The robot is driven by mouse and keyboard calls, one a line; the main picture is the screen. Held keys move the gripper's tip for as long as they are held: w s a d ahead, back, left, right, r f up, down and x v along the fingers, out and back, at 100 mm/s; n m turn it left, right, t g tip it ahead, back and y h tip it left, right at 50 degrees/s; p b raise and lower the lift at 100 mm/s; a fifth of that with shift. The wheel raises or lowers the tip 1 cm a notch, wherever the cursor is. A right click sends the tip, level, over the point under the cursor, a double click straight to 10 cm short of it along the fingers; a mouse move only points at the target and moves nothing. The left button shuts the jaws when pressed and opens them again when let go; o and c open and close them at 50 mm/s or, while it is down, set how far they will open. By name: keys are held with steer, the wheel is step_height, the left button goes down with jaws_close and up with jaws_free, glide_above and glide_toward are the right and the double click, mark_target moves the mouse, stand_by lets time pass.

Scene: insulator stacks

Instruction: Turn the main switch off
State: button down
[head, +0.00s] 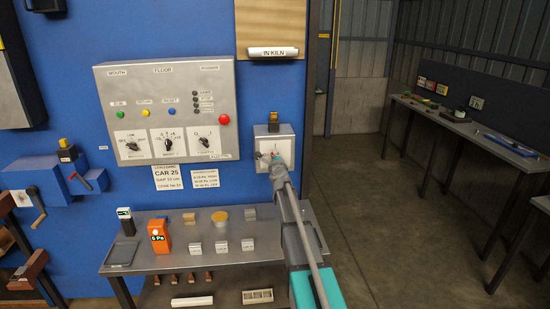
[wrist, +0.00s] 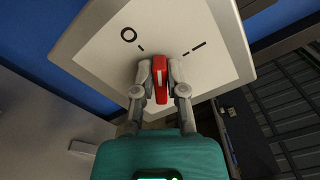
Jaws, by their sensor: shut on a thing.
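The main switch is a light grey box (head: 286,134) on the blue wall, right of the large control panel. Its red handle (wrist: 161,75) shows in the wrist view, with a white line along it, in front of a pale plate (wrist: 172,30) marked O at upper left and I at upper right. The handle points roughly straight up in that view, between the two marks. My gripper (wrist: 160,75) is shut on the red handle, one finger on each side. In the head view my arm reaches up to the box and my gripper (head: 275,160) partly hides the handle.
The control panel (head: 168,108) has knobs and a red button. Below is a grey shelf (head: 160,262) with an orange meter (head: 159,236) and small blocks. A long bench (head: 455,120) stands at the right, with open floor before it.

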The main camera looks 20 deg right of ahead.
steer(key=n, duration=0.6)
steer(key=shift+w+f+n, duration=0.2)
steer(key=shift+f+n, duration=0.1)
stand_by(0.3)
steer(key=c, duration=0.9)
jaws_free()
steer(key=shift+r, duration=0.1)
steer(key=shift+o, duration=1.1)
steer(key=shift+f+b, duration=0.2)
steer(key=shift+b, duration=0.1)
steer(key=shift+s, duration=0.15)
steer(key=v, duration=1.2)
steer(key=shift+a+r, duration=0.1)
